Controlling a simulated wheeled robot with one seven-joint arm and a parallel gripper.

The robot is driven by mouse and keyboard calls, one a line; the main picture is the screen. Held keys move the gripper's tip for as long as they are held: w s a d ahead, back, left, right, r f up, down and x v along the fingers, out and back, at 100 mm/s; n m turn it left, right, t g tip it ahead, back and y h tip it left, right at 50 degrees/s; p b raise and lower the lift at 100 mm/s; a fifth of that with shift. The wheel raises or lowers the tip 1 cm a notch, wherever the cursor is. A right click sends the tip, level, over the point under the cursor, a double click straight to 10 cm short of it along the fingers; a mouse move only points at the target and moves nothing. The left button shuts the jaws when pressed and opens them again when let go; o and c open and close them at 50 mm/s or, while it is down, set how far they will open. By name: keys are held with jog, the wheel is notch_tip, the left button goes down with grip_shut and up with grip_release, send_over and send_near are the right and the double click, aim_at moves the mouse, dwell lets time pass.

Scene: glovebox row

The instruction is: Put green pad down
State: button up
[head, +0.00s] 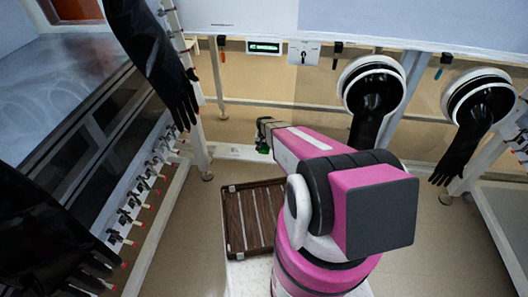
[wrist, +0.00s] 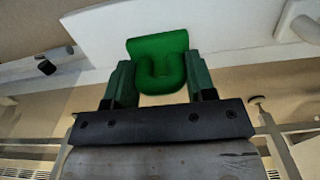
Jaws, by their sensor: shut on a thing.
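The green pad (wrist: 158,62) is a soft-looking, rounded green piece in the wrist view. It sits between the two dark green fingers of my gripper (wrist: 158,88), which is shut on it. Its far end sticks out past the fingertips. In the head view my gripper (head: 264,138) is small, at the end of my pink arm, held out over the floor near the white frame rail.
A brown slatted tray (head: 231,224) lies below my arm, left of my base. Black gloves hang at left (head: 158,62) and from round white ports at right (head: 372,95). A rail with several valves (head: 140,200) runs along the left. Open floor (head: 440,230) shows at right.

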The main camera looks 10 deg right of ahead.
aim_at(264, 150)
jog(key=shift+f, duration=1.65)
jog(key=shift+f, duration=0.1)
jog(key=o, duration=1)
jog(key=shift+c, duration=0.2)
notch_tip(264, 150, up, 12)
jog(key=shift+f, duration=0.1)
jog(key=s+r+n, duration=0.3)
jog(key=s+r, duration=1.8)
jog(key=r, duration=0.2)
jog(key=shift+s+n, duration=0.15)
jog(key=shift+n, duration=0.15)
jog(key=shift+f, duration=0.1)
